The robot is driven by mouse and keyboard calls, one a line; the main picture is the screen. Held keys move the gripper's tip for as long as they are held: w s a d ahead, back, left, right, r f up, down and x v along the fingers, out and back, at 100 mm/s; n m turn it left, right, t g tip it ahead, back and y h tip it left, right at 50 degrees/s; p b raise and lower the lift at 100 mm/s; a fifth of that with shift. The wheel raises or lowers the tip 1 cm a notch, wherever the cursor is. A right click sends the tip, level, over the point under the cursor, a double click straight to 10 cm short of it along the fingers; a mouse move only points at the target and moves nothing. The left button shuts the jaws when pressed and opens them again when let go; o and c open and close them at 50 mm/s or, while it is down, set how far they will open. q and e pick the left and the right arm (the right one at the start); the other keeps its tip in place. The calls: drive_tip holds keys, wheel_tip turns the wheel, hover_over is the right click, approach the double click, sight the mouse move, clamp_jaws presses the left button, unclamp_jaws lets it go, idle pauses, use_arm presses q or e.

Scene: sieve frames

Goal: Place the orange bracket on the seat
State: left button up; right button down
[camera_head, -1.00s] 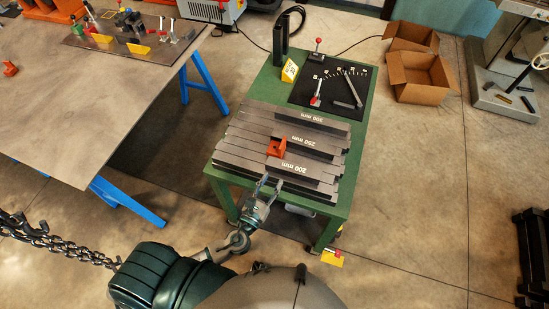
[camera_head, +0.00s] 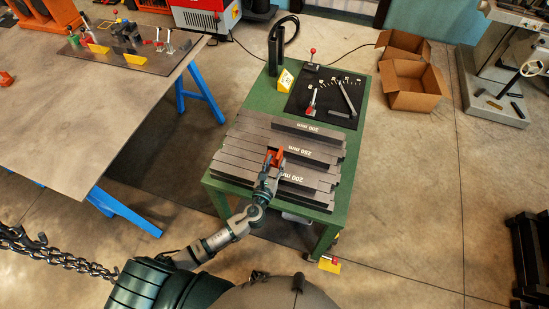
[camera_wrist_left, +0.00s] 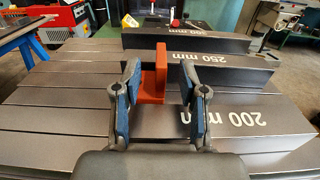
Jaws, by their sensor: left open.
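The orange bracket (camera_head: 279,157) stands on the dark grey bars on the green table. In the left wrist view the bracket (camera_wrist_left: 155,80) has an upright plate and a flat foot and stands between the two fingers. My left gripper (camera_head: 272,161) is open around the bracket, and the blue pads show a gap on each side in the wrist view (camera_wrist_left: 155,100). Near the bracket are the blocks marked 200 mm (camera_wrist_left: 250,125) and 250 mm (camera_wrist_left: 215,62). I cannot tell which part is the seat. My right gripper is not in view.
The green table (camera_head: 345,185) also bears a black panel (camera_head: 328,97) with levers and a yellow tag (camera_head: 285,80). A grey workbench (camera_head: 90,130) with blue legs stands on the left. Cardboard boxes (camera_head: 412,88) lie on the floor at the right. Chains (camera_head: 55,257) hang at lower left.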

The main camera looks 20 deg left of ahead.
sight(278, 154)
use_arm(q)
drive_tip(key=w, duration=0.2)
drive_tip(key=shift+w+a+r, duration=0.1)
drive_tip(key=shift+w, duration=0.65)
drive_tip(key=shift+s+d, duration=0.1)
drive_tip(key=shift+d, duration=0.2)
drive_tip(key=shift+c, duration=0.9)
drive_tip(key=shift+d, duration=0.1)
clamp_jaws()
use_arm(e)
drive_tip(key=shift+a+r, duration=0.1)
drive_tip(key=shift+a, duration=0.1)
use_arm(q)
drive_tip(key=shift+a, duration=0.2)
